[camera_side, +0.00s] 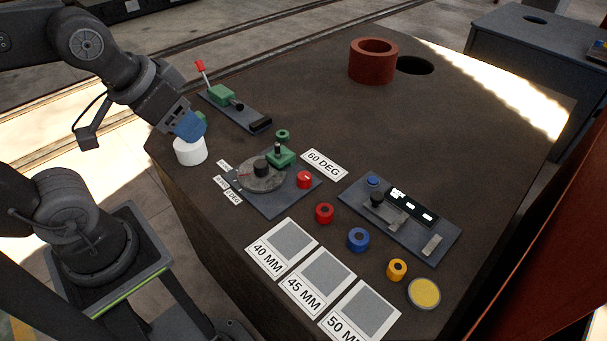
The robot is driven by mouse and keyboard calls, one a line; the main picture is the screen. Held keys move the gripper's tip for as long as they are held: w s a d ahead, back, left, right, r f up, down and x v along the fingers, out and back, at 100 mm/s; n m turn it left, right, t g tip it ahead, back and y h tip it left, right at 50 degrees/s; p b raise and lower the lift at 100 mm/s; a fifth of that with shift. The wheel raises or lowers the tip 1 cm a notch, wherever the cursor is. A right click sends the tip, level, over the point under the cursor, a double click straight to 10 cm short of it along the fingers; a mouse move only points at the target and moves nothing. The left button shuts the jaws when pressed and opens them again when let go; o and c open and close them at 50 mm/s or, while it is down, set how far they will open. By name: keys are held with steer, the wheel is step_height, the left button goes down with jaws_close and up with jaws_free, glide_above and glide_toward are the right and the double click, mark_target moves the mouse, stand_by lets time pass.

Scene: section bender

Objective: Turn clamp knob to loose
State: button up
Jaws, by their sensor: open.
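My gripper (190,135), with blue around its end, is at the left of the table, just above a white cylinder (190,152). I cannot tell whether they touch. Its fingertips are hard to make out, and a bit of green shows beside it. The bender plate (275,205) lies to the right of my gripper and carries a round grey disc (262,177) with a dark post. A red knob (305,179) with a pale mark stands at the plate's right corner, apart from my gripper. A green clamp block (281,156) with a green top stands behind the disc. No label naming the clamp knob is readable.
A red-handled lever (202,72) on a green base stands behind my gripper. Red (324,213), blue (358,239) and yellow (397,268) rings lie in front, near a panel (400,219). A large red ring (373,60) stands by a hole. The table's back middle is clear.

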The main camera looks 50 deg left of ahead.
steer(key=shift+o, duration=0.8)
steer(key=shift+w+r, duration=0.1)
steer(key=shift+w, duration=0.15)
steer(key=shift+o, duration=1)
steer(key=w+m+g, duration=0.1)
steer(key=w+m, duration=0.2)
steer(key=w, duration=0.5)
steer(key=shift+w+a+g, duration=0.3)
steer(key=shift+w+g, duration=0.1)
steer(key=m+g, duration=0.4)
steer(key=m, duration=0.3)
glide_above(304, 175)
step_height(304, 175, down, 20)
step_height(304, 175, down, 14)
steer(key=shift+f, duration=0.2)
steer(key=shift+c, duration=0.3)
steer(key=c, duration=0.9)
